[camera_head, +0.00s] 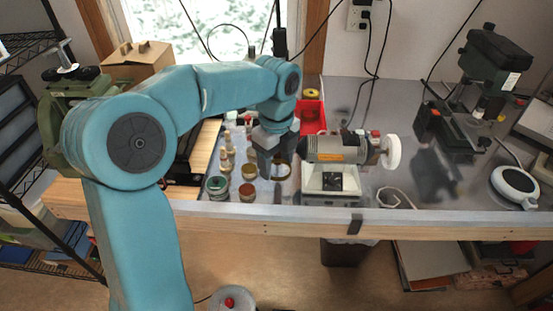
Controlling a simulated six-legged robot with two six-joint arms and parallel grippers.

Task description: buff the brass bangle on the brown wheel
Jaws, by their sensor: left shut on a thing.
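My left gripper (275,165) is shut on the brass bangle (281,179), a thin brownish ring hanging at its fingertips above the bench. The bangle is just left of the bench buffer (338,155), a grey motor with an orange label on a white base. A white wheel (391,152) is on the buffer's right end. The brown wheel cannot be made out; my gripper and wrist cover much of the buffer's left end. I cannot tell whether the bangle touches anything. My right gripper is not in view.
Several small jars and bottles (226,158) stand left of the gripper, with a green-topped jar (216,184) near the front edge. A red bin (312,117) is behind. A drill press (485,80) and a white round device (515,183) are at right. The metal benchtop (440,200) has free room right of the buffer.

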